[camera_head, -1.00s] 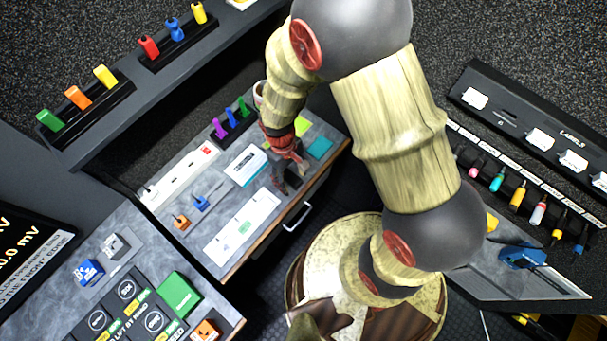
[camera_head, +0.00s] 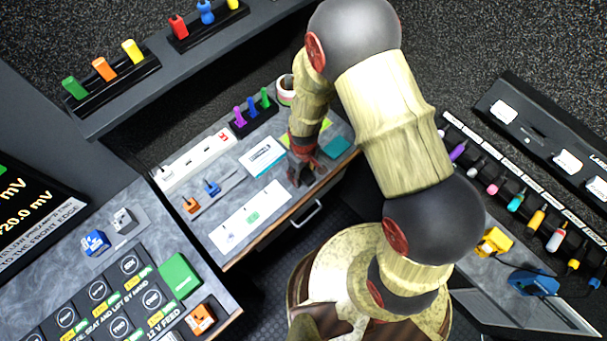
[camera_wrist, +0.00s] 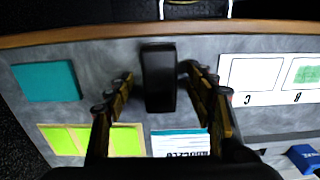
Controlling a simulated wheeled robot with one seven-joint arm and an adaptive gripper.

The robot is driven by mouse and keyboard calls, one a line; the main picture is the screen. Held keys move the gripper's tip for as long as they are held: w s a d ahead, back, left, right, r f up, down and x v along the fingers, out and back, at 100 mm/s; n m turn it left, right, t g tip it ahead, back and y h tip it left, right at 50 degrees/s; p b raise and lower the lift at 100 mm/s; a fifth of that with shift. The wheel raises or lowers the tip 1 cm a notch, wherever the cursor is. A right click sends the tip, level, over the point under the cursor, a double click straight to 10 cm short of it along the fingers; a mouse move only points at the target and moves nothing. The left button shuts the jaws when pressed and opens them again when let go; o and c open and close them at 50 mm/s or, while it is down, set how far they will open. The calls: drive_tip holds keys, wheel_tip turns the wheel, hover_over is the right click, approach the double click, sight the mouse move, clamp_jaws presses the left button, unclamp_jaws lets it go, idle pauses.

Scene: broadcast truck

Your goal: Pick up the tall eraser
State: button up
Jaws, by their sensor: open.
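A dark upright block (camera_wrist: 159,78), which looks like the tall eraser, stands on the grey desk near its front edge in the wrist view. My gripper (camera_wrist: 156,90) is open, with one finger on each side of the block. Narrow gaps show between the block and the fingers; the right finger's gap looks very small. In the head view my gripper (camera_head: 301,178) points down at the desk beside the white lettered sheet (camera_head: 250,216). The block cannot be told apart from the dark fingers there.
A teal pad (camera_wrist: 46,81), yellow-green notes (camera_wrist: 92,140) and a white-and-teal card (camera_wrist: 180,142) lie around the gripper. A rack of coloured pegs (camera_head: 252,118) and a cup (camera_head: 286,88) stand behind. A drawer handle (camera_head: 305,214) juts from the desk front.

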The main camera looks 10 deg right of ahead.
sight(304, 174)
drive_tip(key=c, duration=0.3)
drive_tip(key=c, duration=1)
drive_tip(key=shift+w+r, duration=0.1)
drive_tip(key=shift+r, duration=0.45)
drive_tip(key=r, duration=0.1)
drive_tip(key=r+p, duration=0.1)
drive_tip(key=shift+s+r, duration=0.25)
drive_tip(key=shift+r, duration=0.1)
drive_tip(key=s+r, duration=0.3)
drive_tip(key=s+r+p, duration=0.1)
drive_tip(key=r, duration=0.1)
drive_tip(key=shift+s+d+r, duration=0.15)
drive_tip(key=shift+s+d, duration=0.05)
drive_tip(key=shift+d, duration=0.15)
drive_tip(key=shift+s+d+r+p, duration=0.2)
drive_tip(key=shift+s+r, duration=0.45)
drive_tip(key=shift+s, duration=0.85)
drive_tip(key=shift+s+d+r+p, duration=0.15)
drive_tip(key=shift+s+d+r, duration=0.35)
drive_tip(key=shift+s, duration=1.05)
drive_tip(key=shift+s+d+r+p, duration=0.15)
drive_tip(key=shift+s+r, duration=0.6)
drive_tip(key=shift+s, duration=0.75)
